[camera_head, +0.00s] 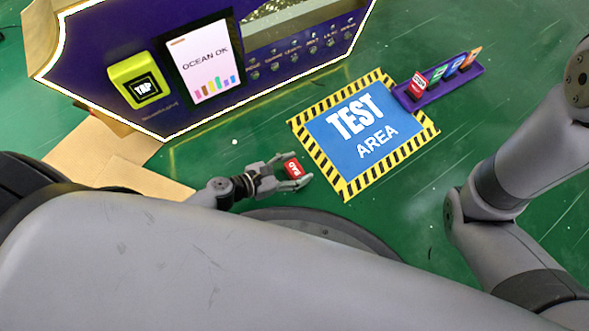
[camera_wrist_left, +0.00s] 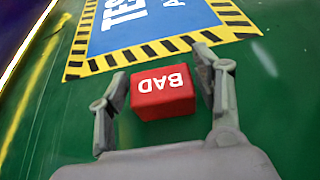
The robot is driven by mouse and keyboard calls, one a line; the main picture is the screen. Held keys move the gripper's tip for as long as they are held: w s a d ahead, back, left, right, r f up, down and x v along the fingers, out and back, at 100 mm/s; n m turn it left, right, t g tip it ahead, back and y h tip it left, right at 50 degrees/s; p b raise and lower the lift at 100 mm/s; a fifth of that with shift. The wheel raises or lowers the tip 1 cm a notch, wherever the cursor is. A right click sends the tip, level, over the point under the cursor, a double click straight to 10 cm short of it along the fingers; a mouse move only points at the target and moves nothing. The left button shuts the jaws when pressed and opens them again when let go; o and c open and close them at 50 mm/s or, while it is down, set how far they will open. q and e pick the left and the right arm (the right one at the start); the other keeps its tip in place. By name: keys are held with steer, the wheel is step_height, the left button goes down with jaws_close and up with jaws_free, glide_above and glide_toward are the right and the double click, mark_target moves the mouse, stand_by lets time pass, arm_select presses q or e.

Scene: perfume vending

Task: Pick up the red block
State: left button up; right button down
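A red block with the white word BAD (camera_head: 293,168) sits just left of the test area mat (camera_head: 349,181). My left gripper (camera_head: 297,172) reaches around it from the left, one finger on each side. In the left wrist view, the red block (camera_wrist_left: 163,92) lies between the two spread fingers of the left gripper (camera_wrist_left: 166,85), with narrow gaps appearing at its sides. Its underside is hidden. Another red block (camera_head: 418,85) stands in a purple rack (camera_head: 440,84) at the right. My right gripper is not in view.
The purple vending machine (camera_head: 290,75) with a yellow-green TRP box (camera_head: 141,80) and an OCEAN OK screen (camera_head: 203,62) stands at the upper left. The rack also holds green, blue and orange blocks. Cardboard (camera_head: 110,155) lies left of the left gripper.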

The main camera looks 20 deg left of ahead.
arm_select(q)
steer(key=c, duration=0.8)
steer(key=shift+r, duration=0.15)
